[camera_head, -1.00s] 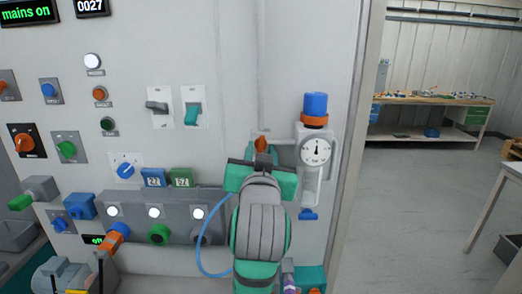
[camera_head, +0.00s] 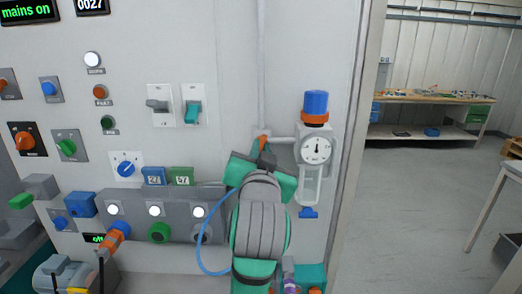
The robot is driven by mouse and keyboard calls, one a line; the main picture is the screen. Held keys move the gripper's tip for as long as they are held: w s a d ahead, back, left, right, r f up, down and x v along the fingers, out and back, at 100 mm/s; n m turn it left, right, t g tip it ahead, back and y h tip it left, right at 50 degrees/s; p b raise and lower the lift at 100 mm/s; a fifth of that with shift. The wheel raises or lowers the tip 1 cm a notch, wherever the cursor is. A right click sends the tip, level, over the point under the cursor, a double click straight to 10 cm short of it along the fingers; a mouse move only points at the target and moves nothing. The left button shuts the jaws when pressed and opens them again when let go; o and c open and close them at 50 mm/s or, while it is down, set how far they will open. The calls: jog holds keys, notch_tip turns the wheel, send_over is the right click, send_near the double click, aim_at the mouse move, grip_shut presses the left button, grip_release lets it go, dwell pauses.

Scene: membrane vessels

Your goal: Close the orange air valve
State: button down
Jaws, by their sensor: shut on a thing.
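The orange air valve (camera_head: 264,137) sits on the panel where the vertical grey pipe meets the short pipe to the pressure regulator. Only a small part of its orange handle shows above my gripper (camera_head: 262,156). My green and dark grey gripper is at the valve, tilted down to the right in the picture, and shut on the valve handle. The fingers hide most of the handle and the valve body, so I cannot tell its exact angle.
The pressure regulator (camera_head: 313,170), with a blue knob and a round gauge (camera_head: 317,150), stands close right of my gripper. A blue hose (camera_head: 208,235) loops to the left. Two rocker switches, knobs and buttons fill the panel at left. Open floor lies at right.

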jog(key=shift+a+m, duration=0.1)
jog(key=shift+m, duration=6.7)
jog(key=c, duration=1.8)
grip_release()
jog(key=shift+r, duration=0.1)
